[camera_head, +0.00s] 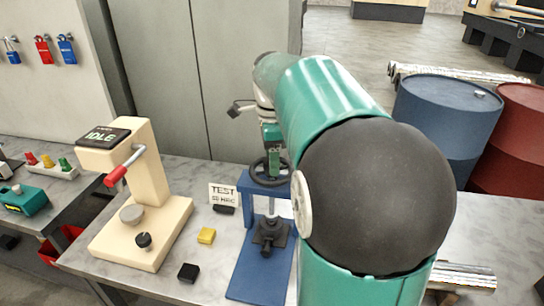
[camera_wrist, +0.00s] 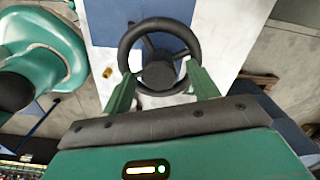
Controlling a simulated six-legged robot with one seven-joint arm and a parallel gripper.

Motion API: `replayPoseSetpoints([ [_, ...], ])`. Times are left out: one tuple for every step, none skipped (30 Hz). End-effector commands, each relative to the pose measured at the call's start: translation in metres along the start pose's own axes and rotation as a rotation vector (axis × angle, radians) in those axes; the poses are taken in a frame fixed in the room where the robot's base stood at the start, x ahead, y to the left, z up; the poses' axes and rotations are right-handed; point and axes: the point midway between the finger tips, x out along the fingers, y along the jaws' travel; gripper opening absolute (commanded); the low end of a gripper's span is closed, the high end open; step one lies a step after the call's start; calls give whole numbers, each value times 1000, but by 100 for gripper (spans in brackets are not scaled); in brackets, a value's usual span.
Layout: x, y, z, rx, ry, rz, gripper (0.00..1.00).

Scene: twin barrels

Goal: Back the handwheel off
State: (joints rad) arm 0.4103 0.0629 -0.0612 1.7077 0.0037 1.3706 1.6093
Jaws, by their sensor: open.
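The handwheel (camera_head: 269,171) is a black spoked wheel on top of a blue press frame (camera_head: 256,270) on the bench. A screw runs down from it to a dark clamp part (camera_head: 270,236). The wheel also shows in the wrist view (camera_wrist: 160,57), with its dark hub in the middle. My gripper (camera_wrist: 160,88) is open, with its green fingers spread on either side of the wheel's near rim and hub. I cannot tell whether the fingers touch the wheel. In the head view my gripper (camera_head: 272,160) is just above the wheel, and my arm hides the frame's right side.
A cream tester (camera_head: 140,200) with a red-handled lever and an "IDLE" display stands left of the press. Blue (camera_head: 446,122) and red (camera_head: 515,140) barrels stand behind at right.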

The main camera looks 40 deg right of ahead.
Motion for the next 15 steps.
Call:
replayPoseSetpoints([
  [2,0,0,0,0,1,59],
  [3,0,0,0,0,1,59],
  [3,0,0,0,0,1,59],
  [3,0,0,0,0,1,59],
  [3,0,0,0,0,1,59],
  [3,0,0,0,0,1,59],
  [3,0,0,0,0,1,59],
  [3,0,0,0,0,1,59],
  [3,0,0,0,0,1,56],
  [3,0,0,0,0,1,50],
  [3,0,0,-1,0,1,44],
  [3,0,0,-1,0,1,36],
  [3,0,0,-1,0,1,30],
  [3,0,0,-1,0,1,24],
  [2,0,0,-1,0,1,16],
])
